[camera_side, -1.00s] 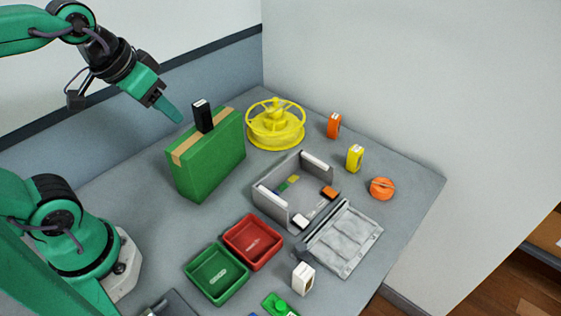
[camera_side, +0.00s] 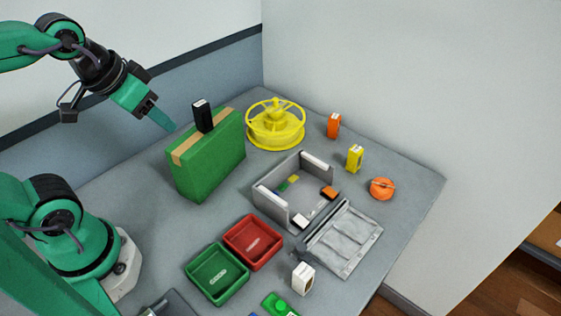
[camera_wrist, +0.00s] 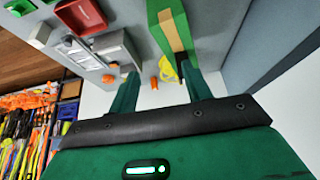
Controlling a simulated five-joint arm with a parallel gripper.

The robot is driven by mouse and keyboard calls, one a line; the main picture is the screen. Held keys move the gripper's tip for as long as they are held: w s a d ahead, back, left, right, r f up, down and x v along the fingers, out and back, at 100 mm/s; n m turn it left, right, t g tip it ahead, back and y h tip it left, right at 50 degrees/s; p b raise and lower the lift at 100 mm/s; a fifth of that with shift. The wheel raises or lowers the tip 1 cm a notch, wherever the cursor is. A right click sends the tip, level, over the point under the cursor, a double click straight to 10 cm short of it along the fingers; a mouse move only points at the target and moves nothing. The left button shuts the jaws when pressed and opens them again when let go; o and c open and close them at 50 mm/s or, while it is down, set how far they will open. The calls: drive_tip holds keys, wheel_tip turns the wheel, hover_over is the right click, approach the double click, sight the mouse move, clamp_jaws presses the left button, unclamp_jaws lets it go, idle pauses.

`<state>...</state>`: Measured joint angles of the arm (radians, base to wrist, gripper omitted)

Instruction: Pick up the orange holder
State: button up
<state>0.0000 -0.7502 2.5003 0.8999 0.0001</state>
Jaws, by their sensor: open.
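The orange holder (camera_side: 333,125) is a small upright block with a pale face. It stands on the grey table at the back right, to the right of the yellow reel. In the wrist view it appears as a small orange shape (camera_wrist: 154,83) between my fingers, well beyond them. My gripper (camera_side: 160,118) is in the air at the upper left, left of the green box and far from the holder. In the wrist view my gripper (camera_wrist: 161,92) has its two green fingers wide apart with nothing between them.
The green box (camera_side: 210,160) with a black block (camera_side: 203,116) on top and the yellow reel (camera_side: 275,128) stand between my gripper and the holder. A yellow block (camera_side: 354,158) and round orange item (camera_side: 382,188) are nearby. Grey case, red and green trays lie in front.

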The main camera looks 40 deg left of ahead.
drive_tip(key=shift+o, duration=0.7)
drive_tip(key=shift+w+r, duration=0.1)
